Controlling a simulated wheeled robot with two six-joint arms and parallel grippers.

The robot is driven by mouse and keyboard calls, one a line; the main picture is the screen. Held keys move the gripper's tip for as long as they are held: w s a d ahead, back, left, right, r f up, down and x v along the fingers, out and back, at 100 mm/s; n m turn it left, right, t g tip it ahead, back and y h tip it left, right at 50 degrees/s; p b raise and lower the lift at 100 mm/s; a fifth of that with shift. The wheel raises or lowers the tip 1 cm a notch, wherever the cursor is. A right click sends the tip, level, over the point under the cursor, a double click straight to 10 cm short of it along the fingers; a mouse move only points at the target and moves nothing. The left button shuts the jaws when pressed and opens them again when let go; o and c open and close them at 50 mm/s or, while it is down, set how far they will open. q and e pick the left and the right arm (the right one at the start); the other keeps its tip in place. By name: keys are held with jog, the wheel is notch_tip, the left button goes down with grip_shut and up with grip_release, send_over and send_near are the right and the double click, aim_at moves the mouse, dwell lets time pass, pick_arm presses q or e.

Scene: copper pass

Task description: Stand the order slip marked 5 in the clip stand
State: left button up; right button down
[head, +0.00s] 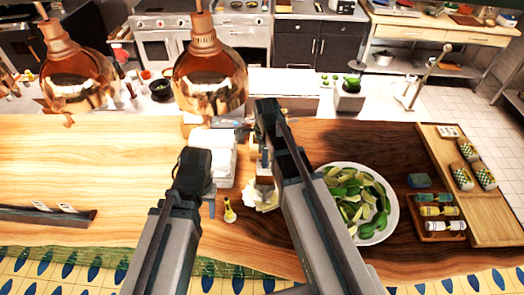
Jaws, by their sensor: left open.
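Small white slips (67,208) stand at a long dark rail (30,215) on the left of the wooden counter. Their marks are too small to read, so I cannot tell which is 5. Another white card (448,131) lies on the wooden tray at the right. I cannot make out the clip stand for certain. My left gripper (195,165) is open over the middle of the counter, away from the rail, with no slip visible in it. My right gripper (268,118) is farther forward, near the counter's back edge; its jaw opening is hidden.
Two copper heat lamps (78,78) (211,78) hang at the upper left. A white plate (393,226) of green wedges sits right of my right arm. A wooden tray (437,150) holds patterned jars. A small yellow bottle (229,210) stands between my arms. The left counter is mostly clear.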

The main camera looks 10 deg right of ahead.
aim_at(265, 176)
jog(key=shift+f, duration=0.2)
notch_tip(265, 176, down, 2)
jog(key=b, duration=0.2)
jog(key=shift+w+f+b, duration=0.1)
jog(key=shift+f+b, duration=0.15)
jog(key=shift+b, duration=0.15)
jog(key=shift+f+b, duration=0.6)
jog(key=shift+b, duration=0.05)
dwell(1.1)
jog(key=shift+f, duration=0.25)
jog(key=shift+f+b, duration=0.6)
jog(key=shift+b, duration=0.25)
dwell(0.6)
jog(key=shift+f, duration=0.25)
jog(key=shift+b, duration=0.35)
